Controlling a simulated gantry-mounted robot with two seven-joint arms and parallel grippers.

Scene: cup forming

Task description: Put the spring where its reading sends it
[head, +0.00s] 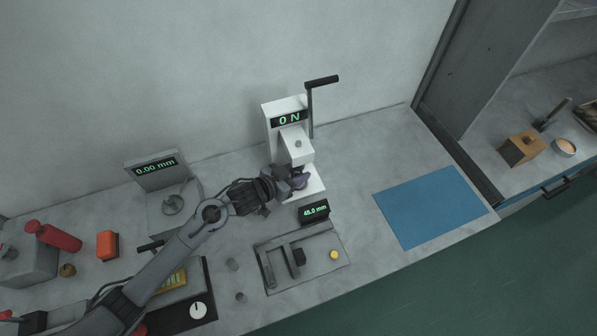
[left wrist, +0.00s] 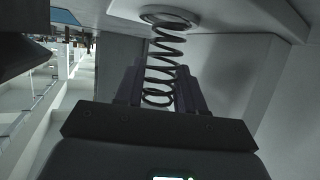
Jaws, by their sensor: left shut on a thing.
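My left gripper (head: 298,181) is at the white force tester (head: 285,107), below its head, and is shut on the spring. The tester's display reads 0 N and its black lever (head: 318,82) stands up. In the left wrist view the dark coil spring (left wrist: 168,42) stands between the fingers (left wrist: 160,90), its far end at a round disc (left wrist: 168,15); I cannot tell whether they touch. In the head view the gripper hides the spring. A small display (head: 314,211) reading 45.0 mm stands behind a grey measuring fixture (head: 325,274). My right gripper is not in view.
A gauge reading 0.00 mm (head: 155,168) stands left of the tester. A blue mat (head: 433,207) lies bare at the right.

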